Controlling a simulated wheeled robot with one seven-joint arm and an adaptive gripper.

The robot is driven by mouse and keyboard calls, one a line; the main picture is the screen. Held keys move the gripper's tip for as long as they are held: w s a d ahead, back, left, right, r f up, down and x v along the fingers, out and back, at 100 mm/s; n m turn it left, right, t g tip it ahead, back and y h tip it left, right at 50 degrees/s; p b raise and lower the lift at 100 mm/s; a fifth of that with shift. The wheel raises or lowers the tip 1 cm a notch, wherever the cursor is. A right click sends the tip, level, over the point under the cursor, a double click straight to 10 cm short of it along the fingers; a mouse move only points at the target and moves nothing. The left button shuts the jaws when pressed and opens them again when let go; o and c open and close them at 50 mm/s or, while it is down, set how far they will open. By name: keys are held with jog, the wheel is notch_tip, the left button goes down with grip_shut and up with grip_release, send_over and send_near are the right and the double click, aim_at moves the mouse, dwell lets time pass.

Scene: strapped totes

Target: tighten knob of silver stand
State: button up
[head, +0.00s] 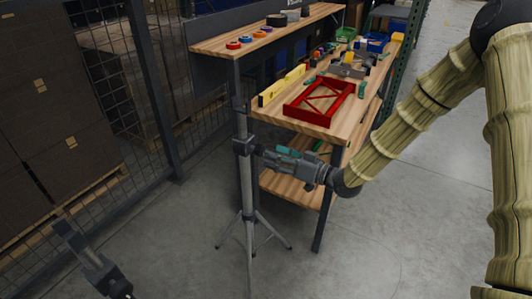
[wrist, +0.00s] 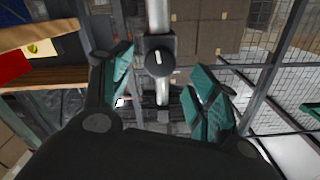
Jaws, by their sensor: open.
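The silver stand (head: 246,185) is a tripod on the floor in front of the workbench, its pole upright. A dark collar (head: 242,146) sits partway up the pole. In the wrist view, the dark round knob (wrist: 158,62), with a white mark, is on the pole (wrist: 157,15). My gripper (head: 264,154) is beside the collar, to its right, with its fingers pointing at the pole. In the wrist view, the teal finger pads of my gripper (wrist: 163,84) are spread apart. The knob lies ahead between them, slightly above their middle, and nothing is gripped.
The workbench (head: 345,128) stands behind my gripper with a red frame (head: 318,102) and a yellow level (head: 281,86) on top. Mesh fencing (head: 115,85) and stacked boxes (head: 45,120) are at left. A grey jointed part (head: 92,265), unclear what, shows lower left. Floor at right is clear.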

jog(key=v, duration=0.6)
jog(key=shift+d, duration=0.15)
jog(key=shift+s+f, duration=0.1)
jog(key=s+f+m+g+h+p, duration=0.2)
jog(key=s+f+m+h+p, duration=0.15)
jog(key=s+f, duration=0.5)
jog(key=s+f+m+g+h+p, duration=0.2)
jog(key=s+f+h, duration=0.35)
jog(key=f, duration=0.55)
jog(key=s+d+f+m+g+h+p, duration=0.1)
jog(key=s+d+f+g+h, duration=0.1)
jog(key=s, duration=1.1)
jog(key=s+d+f+g+h+p, duration=0.2)
jog(key=s+d+f+g+h, duration=0.1)
jog(key=s, duration=1)
jog(key=d+f+g, duration=0.1)
jog(key=d, duration=0.1)
jog(key=shift+s+d+f+m+g+h, duration=0.25)
jog(key=shift+f+m+g+h, duration=0.05)
jog(key=shift+m, duration=0.05)
